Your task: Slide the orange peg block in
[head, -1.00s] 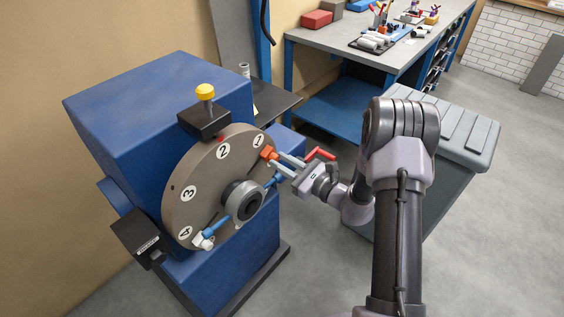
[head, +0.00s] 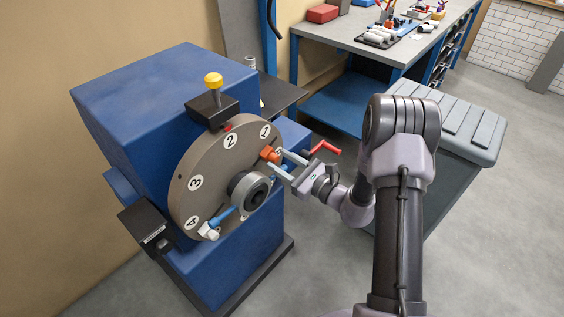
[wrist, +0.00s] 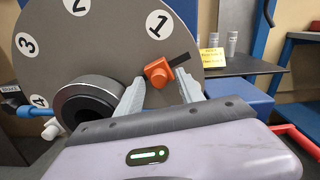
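The orange peg block (head: 270,154) sits on the face of the grey-brown disc (head: 188,170), just inward of the number 1. In the wrist view, the orange block (wrist: 159,73) has a round knob on its front, and a dark radial slot or bar shows beyond it toward the rim. My gripper (head: 281,160) is at the block, with one finger on each side. In the wrist view the fingertips (wrist: 160,80) stand apart with narrow gaps seen beside the block; contact is not clear. The dark hub (wrist: 85,102) lies to the left and lower.
The disc is on a blue machine (head: 140,90) with a yellow knob (head: 213,80) on top. A red handle (head: 326,147) is close to my gripper's right. A blue rod with a white end (head: 209,230) is near number 4. A grey-lidded bin (head: 450,120) stands right.

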